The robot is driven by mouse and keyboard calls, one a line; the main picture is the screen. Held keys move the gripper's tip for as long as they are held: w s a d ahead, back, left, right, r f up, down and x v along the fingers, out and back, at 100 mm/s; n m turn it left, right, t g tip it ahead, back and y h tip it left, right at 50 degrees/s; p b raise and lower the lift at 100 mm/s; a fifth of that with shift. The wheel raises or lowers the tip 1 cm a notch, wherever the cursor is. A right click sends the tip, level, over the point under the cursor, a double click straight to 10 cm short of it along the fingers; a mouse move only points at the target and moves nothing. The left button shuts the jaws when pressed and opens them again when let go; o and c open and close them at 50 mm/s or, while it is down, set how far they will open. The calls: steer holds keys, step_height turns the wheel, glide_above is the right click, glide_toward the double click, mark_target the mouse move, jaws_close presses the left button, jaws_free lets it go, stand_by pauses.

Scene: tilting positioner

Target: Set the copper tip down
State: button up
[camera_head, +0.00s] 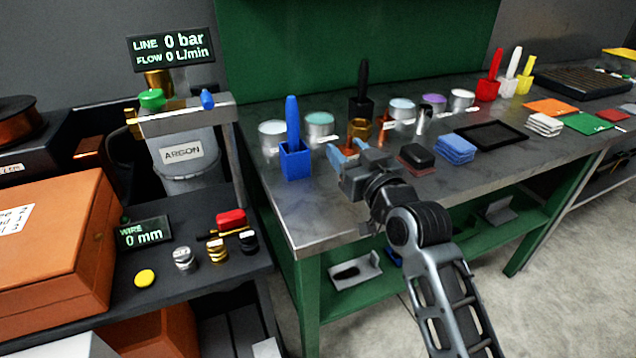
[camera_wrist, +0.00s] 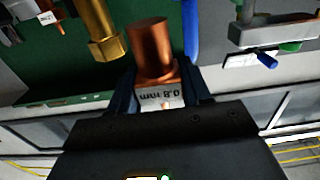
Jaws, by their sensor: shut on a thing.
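The copper tip (camera_wrist: 151,48) is a short copper cylinder on a squarer base with a label reading 0.8 mm. It sits between the two dark fingers of my gripper (camera_wrist: 158,78) in the wrist view. In the head view my gripper (camera_head: 347,152), with light blue fingertips, is at the left part of the steel bench (camera_head: 318,210). Little of the tip shows there, as the fingers mostly hide it. I cannot tell whether its base touches the bench. A brass hex piece (camera_head: 359,130) stands just behind my gripper; it also shows in the wrist view (camera_wrist: 98,32).
A blue holder with a blue handle (camera_head: 296,160) stands left of my gripper. Cans (camera_head: 320,127) and a black holder (camera_head: 361,106) stand behind. A black-topped block (camera_head: 417,158) and blue pads (camera_head: 455,148) lie to the right. The bench's front left is clear.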

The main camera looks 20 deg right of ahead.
steer(key=shift+w+a+f+p, duration=0.15)
steer(key=shift+w+a+f, duration=0.2)
steer(key=shift+a+f, duration=0.65)
steer(key=shift+w+a+f+p, duration=0.1)
steer(key=shift+w+a+f, duration=0.35)
steer(key=shift+f, duration=0.9)
steer(key=shift+w+a+f+p, duration=0.15)
steer(key=shift+w+a+f, duration=0.05)
steer(key=shift+a+f, duration=0.85)
steer(key=shift+d+f, duration=0.1)
steer(key=shift+f, duration=0.1)
steer(key=shift+f, duration=0.1)
steer(key=o, duration=1.4)
steer(key=shift+c, duration=0.2)
